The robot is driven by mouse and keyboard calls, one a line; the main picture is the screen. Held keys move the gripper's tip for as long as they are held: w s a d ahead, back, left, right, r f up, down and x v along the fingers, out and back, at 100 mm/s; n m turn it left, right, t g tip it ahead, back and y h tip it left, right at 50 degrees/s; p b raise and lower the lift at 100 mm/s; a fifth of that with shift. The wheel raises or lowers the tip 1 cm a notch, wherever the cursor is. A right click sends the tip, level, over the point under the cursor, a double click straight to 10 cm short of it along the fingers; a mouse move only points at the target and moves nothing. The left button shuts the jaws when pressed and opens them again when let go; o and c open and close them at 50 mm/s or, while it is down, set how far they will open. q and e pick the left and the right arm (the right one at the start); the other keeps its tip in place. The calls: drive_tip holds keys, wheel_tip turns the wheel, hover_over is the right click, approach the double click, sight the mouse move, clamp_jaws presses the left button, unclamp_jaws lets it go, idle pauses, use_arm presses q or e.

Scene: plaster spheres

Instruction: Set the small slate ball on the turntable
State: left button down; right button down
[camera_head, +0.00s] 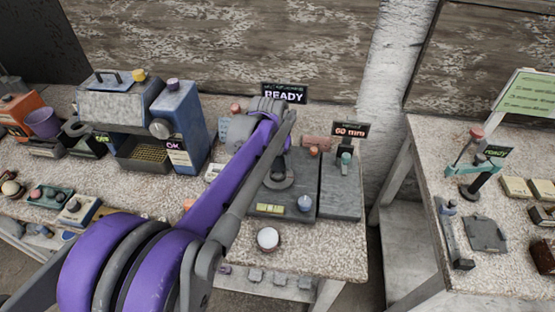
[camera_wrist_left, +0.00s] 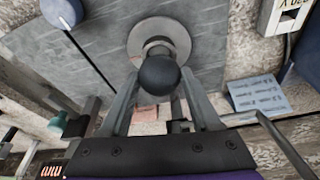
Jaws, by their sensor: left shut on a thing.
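The small slate ball (camera_wrist_left: 160,74) is a dark, smooth sphere between the two fingers of my left gripper (camera_wrist_left: 160,86), which is shut on it. In the wrist view the ball overlaps the edge of the turntable (camera_wrist_left: 144,37), a round pale-rimmed disc with a grey middle. I cannot tell whether ball and disc touch. In the head view my left gripper (camera_head: 282,153) points down over the turntable (camera_head: 279,184) on a dark slate panel. The ball is hard to make out there. My right gripper is not in view.
A blue-grey knob (camera_head: 305,203) stands on the panel in front of the turntable. A READY sign (camera_head: 284,93) stands behind. A white round piece (camera_head: 267,238) lies near the table's front edge.

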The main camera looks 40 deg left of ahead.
use_arm(q)
drive_tip(key=shift+f+b, duration=0.7)
drive_tip(key=shift+f, duration=0.5)
idle(0.3)
unclamp_jaws()
drive_tip(key=shift+r, duration=0.1)
idle(0.3)
drive_tip(key=shift+r+p, duration=1.4)
drive_tip(key=shift+r, duration=0.55)
drive_tip(key=shift+s+f, duration=0.1)
